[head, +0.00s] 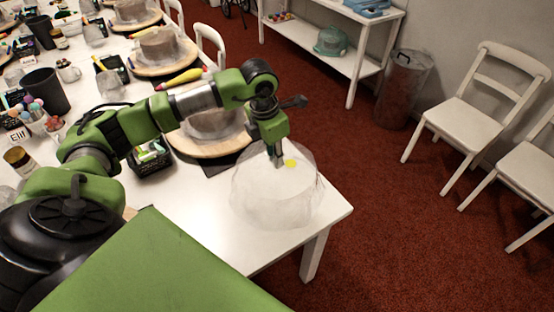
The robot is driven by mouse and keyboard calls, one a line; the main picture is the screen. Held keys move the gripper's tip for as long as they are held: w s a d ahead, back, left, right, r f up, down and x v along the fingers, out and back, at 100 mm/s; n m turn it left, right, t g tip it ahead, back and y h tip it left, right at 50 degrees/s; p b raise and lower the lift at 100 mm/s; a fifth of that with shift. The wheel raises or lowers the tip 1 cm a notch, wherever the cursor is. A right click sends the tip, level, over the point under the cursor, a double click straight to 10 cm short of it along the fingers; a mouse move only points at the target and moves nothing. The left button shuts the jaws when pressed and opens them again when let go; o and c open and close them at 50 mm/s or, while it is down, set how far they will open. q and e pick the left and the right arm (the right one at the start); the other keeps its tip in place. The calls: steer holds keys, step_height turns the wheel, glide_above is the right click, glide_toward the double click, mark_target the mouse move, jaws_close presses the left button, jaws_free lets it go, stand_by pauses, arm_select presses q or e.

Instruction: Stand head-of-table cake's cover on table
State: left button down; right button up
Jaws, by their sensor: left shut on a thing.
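The clear cake cover (270,205) is a see-through dome with a yellow spot on its top, at the right end of the white table (225,243). My left gripper (278,162) points down at the top of the cover and is shut on it. The cover looks upright; I cannot tell whether its rim touches the table. The nearest cake (212,122) sits on a wooden turntable (210,150) behind my left arm, which hides part of it. My right gripper is not in view.
More cakes on turntables (155,68) line the table. White chairs (485,105) and a bin (403,88) are at the right. The table's front corner is bare.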

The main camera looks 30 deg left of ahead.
arm_select(q)
steer(key=shift+w+f, duration=0.45)
steer(key=shift+f, duration=0.1)
step_height(320, 180, down, 2)
steer(key=shift+f+p, duration=0.15)
steer(key=shift+p, duration=0.8)
steer(key=shift+f, duration=0.4)
steer(key=shift+f, duration=0.2)
steer(key=c, duration=2)
jaws_free()
steer(key=shift+o, duration=0.2)
steer(key=shift+r, duration=0.1)
